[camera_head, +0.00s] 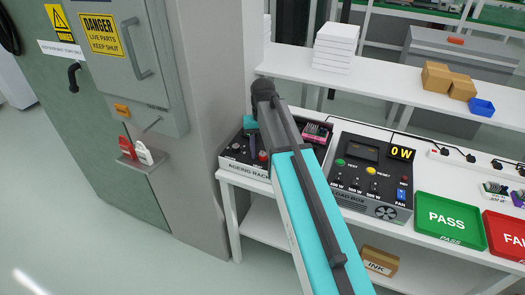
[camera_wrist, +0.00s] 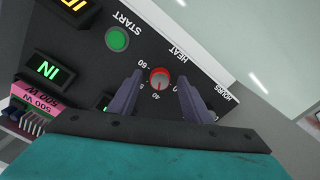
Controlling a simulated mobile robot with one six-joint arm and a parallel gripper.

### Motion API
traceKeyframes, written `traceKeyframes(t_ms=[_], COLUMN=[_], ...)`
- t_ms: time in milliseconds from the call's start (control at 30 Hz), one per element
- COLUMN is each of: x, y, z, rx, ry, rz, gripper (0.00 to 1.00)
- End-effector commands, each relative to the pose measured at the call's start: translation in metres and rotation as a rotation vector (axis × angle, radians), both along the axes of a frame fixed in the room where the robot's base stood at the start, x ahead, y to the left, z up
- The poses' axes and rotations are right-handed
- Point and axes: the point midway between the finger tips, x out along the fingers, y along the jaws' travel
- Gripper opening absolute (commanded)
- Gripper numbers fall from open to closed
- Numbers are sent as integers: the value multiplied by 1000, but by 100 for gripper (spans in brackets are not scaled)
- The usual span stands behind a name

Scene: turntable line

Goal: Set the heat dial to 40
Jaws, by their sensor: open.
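The heat dial (camera_wrist: 160,78) is a small round knob with a red rim on the dark panel of the ageing rack (camera_head: 234,163). The word HEAT and scale numbers, with 40 and 60 readable, surround it in the wrist view. I cannot tell for certain which number its mark points to. My gripper (camera_wrist: 161,82) is open, with one dark finger on each side of the dial. A gap shows between the fingers and the knob. In the head view my arm covers much of the rack and the gripper.
A green START button (camera_wrist: 117,39) and lit green displays (camera_wrist: 46,69) share the panel. A pink part (camera_wrist: 33,96) sits at the panel's edge. The load box (camera_head: 370,172) stands right of the rack, then the green PASS tray (camera_head: 450,242). A grey cabinet (camera_head: 135,55) stands left.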

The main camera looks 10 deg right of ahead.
Motion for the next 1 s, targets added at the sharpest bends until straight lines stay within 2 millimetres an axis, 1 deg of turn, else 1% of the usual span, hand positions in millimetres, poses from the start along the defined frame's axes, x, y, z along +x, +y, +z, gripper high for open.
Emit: traceKeyframes(t_ms=[267, 1000], x=[0, 0], y=[0, 1], z=[16, 91], rx=[0, 0], ry=[0, -1], rz=[0, 1], gripper=[45, 45])
